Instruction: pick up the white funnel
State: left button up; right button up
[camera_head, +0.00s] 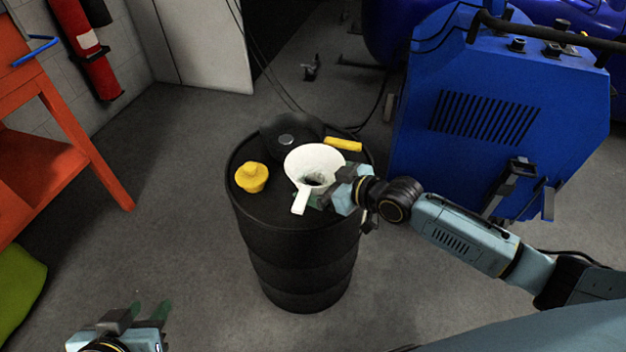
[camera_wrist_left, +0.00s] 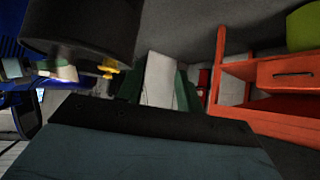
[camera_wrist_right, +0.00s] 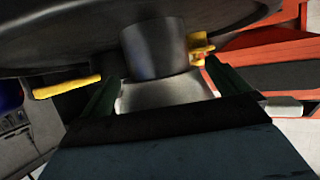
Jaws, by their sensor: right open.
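The white funnel (camera_head: 314,160) sits on top of the black drum (camera_head: 300,225) in the head view, its wide mouth up and a white tab sticking out towards me. My right gripper (camera_head: 326,193) is at the funnel's near right side, its fingers partly hidden by it. In the right wrist view its fingers stand apart, with a pale surface between them and a grey cylinder just beyond. I cannot tell whether these belong to the funnel. My left gripper (camera_head: 140,318) is open and empty, low at the left, well away from the drum.
A blue machine (camera_head: 490,120) stands right of the drum. An orange bench (camera_head: 75,130) is at the left; floor between is clear.

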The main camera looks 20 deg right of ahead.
jog(key=c, duration=0.8)
jog(key=shift+r, duration=0.1)
